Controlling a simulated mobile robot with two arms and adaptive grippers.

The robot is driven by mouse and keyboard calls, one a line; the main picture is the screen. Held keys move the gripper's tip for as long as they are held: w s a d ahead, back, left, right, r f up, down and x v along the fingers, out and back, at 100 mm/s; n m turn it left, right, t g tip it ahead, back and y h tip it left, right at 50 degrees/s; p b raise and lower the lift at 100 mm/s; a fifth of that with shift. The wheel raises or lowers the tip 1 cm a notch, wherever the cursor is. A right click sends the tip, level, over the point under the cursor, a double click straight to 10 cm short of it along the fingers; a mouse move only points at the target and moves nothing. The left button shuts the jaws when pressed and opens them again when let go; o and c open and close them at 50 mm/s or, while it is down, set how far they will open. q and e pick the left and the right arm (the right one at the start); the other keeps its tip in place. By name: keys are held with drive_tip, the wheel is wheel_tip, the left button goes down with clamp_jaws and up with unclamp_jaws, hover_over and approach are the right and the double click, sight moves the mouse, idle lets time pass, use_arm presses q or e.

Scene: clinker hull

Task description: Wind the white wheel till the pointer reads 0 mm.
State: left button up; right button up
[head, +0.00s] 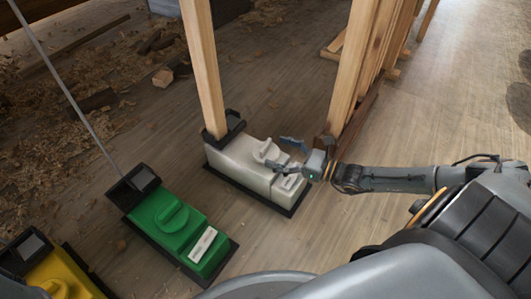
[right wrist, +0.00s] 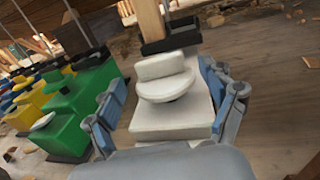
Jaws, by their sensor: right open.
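The white wheel (head: 266,150), a round disc with a raised grip bar, sits on top of the white jack (head: 236,160). In the right wrist view the wheel (right wrist: 166,78) is straight ahead. My right gripper (head: 287,155) is open beside the wheel, on its right in the head view. In the right wrist view its blue-padded fingers (right wrist: 163,82) stand apart on either side of the white jack, with the wheel between and beyond them. I cannot tell whether they touch it. A pale plate (head: 289,183) on the jack's near end is too small to read; no pointer can be made out.
A wooden post (head: 203,70) stands in the black bracket at the white jack's far end. A green jack (head: 170,220) and a yellow jack (head: 58,275) stand to the left. More timber posts (head: 352,65) rise behind my right gripper. Wood scraps (head: 163,77) litter the floor.

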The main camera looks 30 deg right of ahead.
sight(268, 147)
drive_tip(key=shift+b+x, duration=0.8)
drive_tip(key=shift+x, duration=1.35)
drive_tip(key=shift+c, duration=0.4)
drive_tip(key=c, duration=1.1)
